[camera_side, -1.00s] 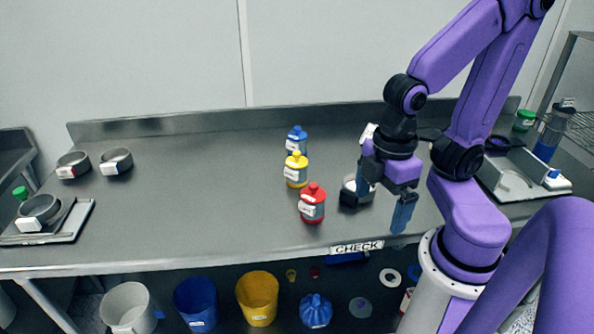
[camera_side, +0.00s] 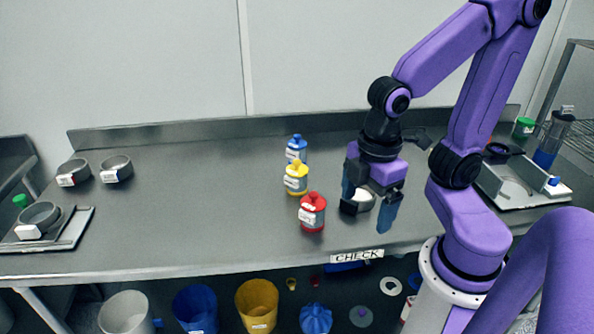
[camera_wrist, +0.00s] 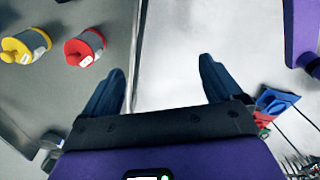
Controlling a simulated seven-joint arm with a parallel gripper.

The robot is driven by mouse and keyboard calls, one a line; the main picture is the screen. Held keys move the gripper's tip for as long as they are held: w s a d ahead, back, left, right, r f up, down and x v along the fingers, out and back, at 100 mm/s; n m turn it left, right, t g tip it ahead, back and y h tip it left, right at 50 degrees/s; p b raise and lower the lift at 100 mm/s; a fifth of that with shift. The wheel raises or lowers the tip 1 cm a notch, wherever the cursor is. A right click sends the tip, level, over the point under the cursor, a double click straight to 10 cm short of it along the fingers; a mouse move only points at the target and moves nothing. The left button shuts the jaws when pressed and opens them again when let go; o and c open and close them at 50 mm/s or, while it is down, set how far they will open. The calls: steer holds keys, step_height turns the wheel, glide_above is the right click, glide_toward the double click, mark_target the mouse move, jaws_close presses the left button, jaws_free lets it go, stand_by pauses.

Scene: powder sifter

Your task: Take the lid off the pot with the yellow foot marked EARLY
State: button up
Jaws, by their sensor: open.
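A grey pot with a yellow lid and yellow foot (camera_side: 296,178) stands upright on the steel table, between a blue-lidded pot (camera_side: 296,150) behind it and a red-lidded pot (camera_side: 312,212) in front. All three lids look seated. White labels show on the pots, too small to read. In the wrist view the yellow pot (camera_wrist: 27,45) and the red pot (camera_wrist: 85,48) lie at the upper left; the blue one is out of view. My gripper (camera_side: 368,203) is open and empty, pointing down, right of the pots and apart from them. Its fingers (camera_wrist: 161,68) have nothing between them.
A CHECK sign (camera_side: 357,255) is on the front edge. Metal pans (camera_side: 116,169) stand at the left, a tray (camera_side: 525,183) at the right.

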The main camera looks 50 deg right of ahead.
steer(key=w+d+r+n+t+h, duration=0.1)
steer(key=w+r+n, duration=0.1)
steer(key=w, duration=0.6)
steer(key=w+d+r+n+h, duration=0.1)
steer(key=w+r+n, duration=0.15)
steer(key=w, duration=0.45)
steer(key=n+h, duration=0.2)
steer(key=n, duration=0.2)
glide_toward(297, 161)
steer(key=shift+m, duration=0.25)
steer(key=x, duration=0.4)
steer(key=shift+w+d+f, duration=0.1)
steer(key=shift+d+f, duration=0.2)
steer(key=shift+d, duration=0.05)
steer(key=shift+x, duration=2.85)
steer(key=shift+a, duration=0.15)
steer(key=c, duration=1.1)
